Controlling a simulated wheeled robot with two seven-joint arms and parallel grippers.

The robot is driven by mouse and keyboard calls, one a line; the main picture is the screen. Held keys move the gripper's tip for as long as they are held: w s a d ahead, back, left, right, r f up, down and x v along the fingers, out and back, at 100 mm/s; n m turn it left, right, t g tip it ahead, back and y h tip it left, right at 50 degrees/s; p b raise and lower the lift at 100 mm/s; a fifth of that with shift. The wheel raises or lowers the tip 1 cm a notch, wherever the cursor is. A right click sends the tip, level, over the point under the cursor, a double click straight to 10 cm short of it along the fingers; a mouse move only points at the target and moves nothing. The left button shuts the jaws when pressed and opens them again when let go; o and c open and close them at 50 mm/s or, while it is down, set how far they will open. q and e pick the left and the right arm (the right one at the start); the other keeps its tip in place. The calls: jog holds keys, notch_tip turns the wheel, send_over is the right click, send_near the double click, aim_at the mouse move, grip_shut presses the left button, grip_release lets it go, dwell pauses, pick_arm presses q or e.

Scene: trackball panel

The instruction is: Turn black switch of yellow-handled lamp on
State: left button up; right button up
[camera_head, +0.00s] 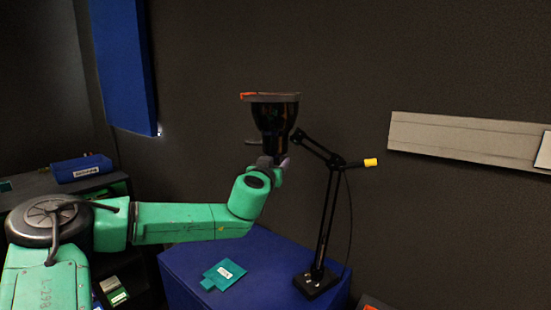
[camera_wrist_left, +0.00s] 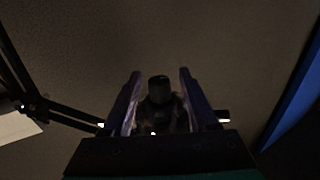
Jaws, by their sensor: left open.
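The black lamp stands on a blue cabinet; its base (camera_head: 317,282) is on the cabinet top and its yellow handle (camera_head: 371,162) sticks out right from the thin arm. The lamp head (camera_head: 277,120) has its wide rim upward and narrows downward. My left gripper (camera_head: 275,163) is just below the narrow end. In the left wrist view, the gripper (camera_wrist_left: 160,76) is open, with a dark round knob, apparently the black switch (camera_wrist_left: 159,88), between its two fingers. I cannot tell whether the fingers touch it. In the head view the switch is hidden or too dark to make out.
The blue cabinet (camera_head: 185,285) carries a flat teal piece with a white label (camera_head: 224,274) left of the lamp base. A blue bin (camera_head: 80,168) sits on a dark shelf at left. A blue panel (camera_head: 123,65) and a grey rail (camera_head: 465,140) are on the dark wall.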

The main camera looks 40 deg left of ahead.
pick_arm(q)
jog(key=shift+s+d+r, duration=0.1)
jog(key=shift+d+r, duration=0.05)
jog(key=shift+c, duration=0.3)
grip_shut()
